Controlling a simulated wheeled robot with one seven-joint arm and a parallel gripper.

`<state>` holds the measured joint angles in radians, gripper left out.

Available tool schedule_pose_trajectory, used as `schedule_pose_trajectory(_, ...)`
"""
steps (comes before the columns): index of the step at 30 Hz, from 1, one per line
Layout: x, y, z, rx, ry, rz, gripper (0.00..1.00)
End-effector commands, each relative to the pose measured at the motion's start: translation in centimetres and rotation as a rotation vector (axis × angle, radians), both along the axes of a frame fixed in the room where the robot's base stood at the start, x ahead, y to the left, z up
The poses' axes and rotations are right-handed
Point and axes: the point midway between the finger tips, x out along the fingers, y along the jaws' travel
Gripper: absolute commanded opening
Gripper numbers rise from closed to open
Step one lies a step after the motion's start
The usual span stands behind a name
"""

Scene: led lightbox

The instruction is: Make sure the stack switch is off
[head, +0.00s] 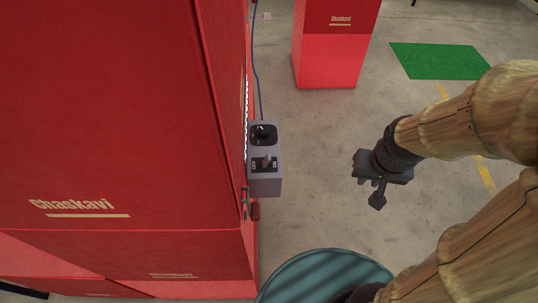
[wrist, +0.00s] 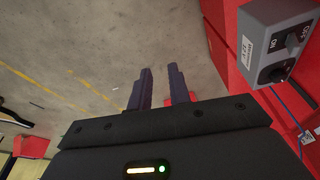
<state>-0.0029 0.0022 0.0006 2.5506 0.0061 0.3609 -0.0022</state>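The stack switch is a grey box (head: 264,187) on the side of the red stack, at its right edge in the head view. It carries a round black dial and a small lever between two labels. In the wrist view the box (wrist: 262,20) is at the upper right, with OFF and ON readable beside a dark knob (wrist: 292,40). I cannot tell which label the lever points to. My gripper (head: 376,190) is to the right of the box, clear of it. Its two dark fingers (wrist: 160,80) are apart, with nothing between them.
The large red stack (head: 130,120) fills the left side of the head view. A blue cable (head: 256,75) runs up from the box. Another red pedestal (head: 330,60) stands behind. Concrete floor is open between box and gripper. A green mat (head: 438,61) lies at the upper right.

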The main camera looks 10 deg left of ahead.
Motion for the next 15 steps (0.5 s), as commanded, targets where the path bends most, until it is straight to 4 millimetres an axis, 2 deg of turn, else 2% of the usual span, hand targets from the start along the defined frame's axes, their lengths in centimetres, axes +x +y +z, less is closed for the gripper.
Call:
schedule_pose_trajectory(4, 1.9, 1.5, 0.4, 0.026, 0.024, 0.013, 0.19)
schedule_pose_trajectory(7, 4.0, 3.9, 1.1, 0.068, 0.063, 0.039, 0.19)
schedule_pose_trajectory(12, 7.3, 10.3, 3.4, 0.188, 0.154, 0.123, 0.19)
schedule_pose_trajectory(15, 8.3, 14.2, 5.2, 0.262, 0.207, 0.188, 0.19)
